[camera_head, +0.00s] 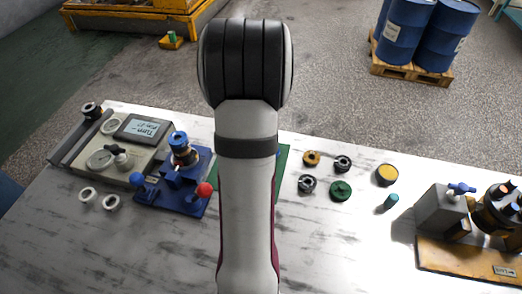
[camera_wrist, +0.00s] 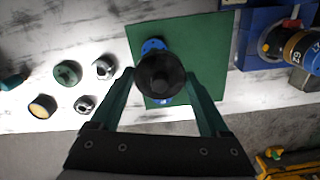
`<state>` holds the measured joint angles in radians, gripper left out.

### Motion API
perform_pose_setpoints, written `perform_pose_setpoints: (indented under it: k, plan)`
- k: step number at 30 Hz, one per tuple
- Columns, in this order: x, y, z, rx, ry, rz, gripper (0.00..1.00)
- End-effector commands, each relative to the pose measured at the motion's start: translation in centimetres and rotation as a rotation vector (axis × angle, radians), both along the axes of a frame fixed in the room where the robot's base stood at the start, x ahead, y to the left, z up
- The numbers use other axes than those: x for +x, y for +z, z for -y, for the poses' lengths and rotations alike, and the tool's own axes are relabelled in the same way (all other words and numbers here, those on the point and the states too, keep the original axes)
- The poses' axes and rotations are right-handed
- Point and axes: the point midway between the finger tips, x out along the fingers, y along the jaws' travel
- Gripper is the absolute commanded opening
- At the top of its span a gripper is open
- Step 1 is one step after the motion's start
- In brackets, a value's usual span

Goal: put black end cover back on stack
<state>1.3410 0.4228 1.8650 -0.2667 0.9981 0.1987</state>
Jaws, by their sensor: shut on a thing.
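The black end cover (camera_wrist: 161,76) is between the two green fingers of my gripper (camera_wrist: 160,88) in the wrist view, over the green mat (camera_wrist: 204,50). Blue edges of a part (camera_wrist: 153,45) show behind the cover; whether the cover touches it cannot be told. A stack with a blue top (camera_head: 180,143) stands upright in a blue fixture (camera_head: 205,160) left of my arm in the head view. This stack also shows at the right of the wrist view (camera_wrist: 298,45). In the head view my arm hides the gripper, the cover and most of the mat.
Several small round parts, including a green one (camera_head: 340,190) and a yellow-topped one (camera_head: 387,175), lie right of the mat. A motor on a yellow base (camera_head: 470,258) stands at far right. A grey device (camera_head: 120,150) and white rings (camera_head: 111,202) are at left. The front table is clear.

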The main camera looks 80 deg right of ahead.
Motion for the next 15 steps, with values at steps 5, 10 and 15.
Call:
perform_pose_setpoints:
  k: [5, 10, 15]
  plan:
    - [5.8, 1.4, 1.9, -0.002, 0.139, -0.003, 0.01]
    - [14.3, 3.4, 2.4, -0.002, 0.321, -0.003, 0.01]
    - [21.1, 5.0, 1.1, -0.002, 0.458, 0.0, 0.01]
